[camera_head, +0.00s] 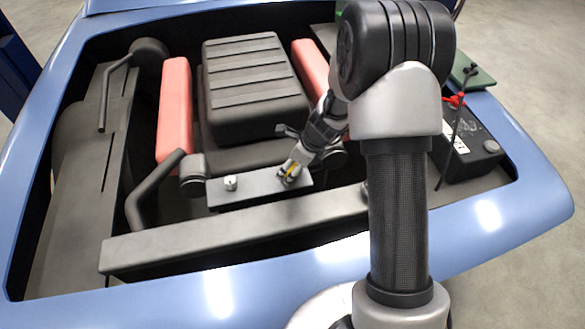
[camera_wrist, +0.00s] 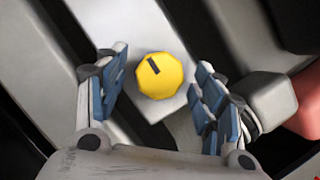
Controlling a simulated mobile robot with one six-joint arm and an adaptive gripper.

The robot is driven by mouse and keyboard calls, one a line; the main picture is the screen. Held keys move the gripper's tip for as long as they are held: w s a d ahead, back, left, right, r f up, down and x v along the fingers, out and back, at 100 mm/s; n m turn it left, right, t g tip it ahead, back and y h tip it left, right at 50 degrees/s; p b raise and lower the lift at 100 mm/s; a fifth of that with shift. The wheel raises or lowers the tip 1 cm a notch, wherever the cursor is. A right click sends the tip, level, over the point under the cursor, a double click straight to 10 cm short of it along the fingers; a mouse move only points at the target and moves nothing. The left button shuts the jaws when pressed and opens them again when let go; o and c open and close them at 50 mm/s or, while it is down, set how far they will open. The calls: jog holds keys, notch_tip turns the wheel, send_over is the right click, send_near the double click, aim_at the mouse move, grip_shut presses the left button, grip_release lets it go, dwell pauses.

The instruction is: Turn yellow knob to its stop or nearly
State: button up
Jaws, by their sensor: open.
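The yellow knob (camera_wrist: 160,77) is faceted and roughly round, with a dark pointer mark on its top that points to the upper left in the wrist view. It sits on a grey panel (camera_wrist: 112,22). In the head view only a bit of the yellow knob (camera_head: 291,170) shows between my fingers, on the right part of the grey panel (camera_head: 258,187). My gripper (camera_wrist: 162,98) is open, with one finger on each side of the knob. Gaps show between the knob and both fingers. My gripper (camera_head: 290,172) also shows in the head view, partly covering the knob.
A white knob (camera_head: 230,183) stands on the left part of the same panel. A black ribbed engine cover (camera_head: 250,85) and red covers (camera_head: 175,110) lie behind. A grey crossbar (camera_head: 235,222) runs in front. A battery (camera_head: 470,150) stands at the right.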

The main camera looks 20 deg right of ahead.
jog(key=shift+c, duration=0.2)
jog(key=c, duration=1)
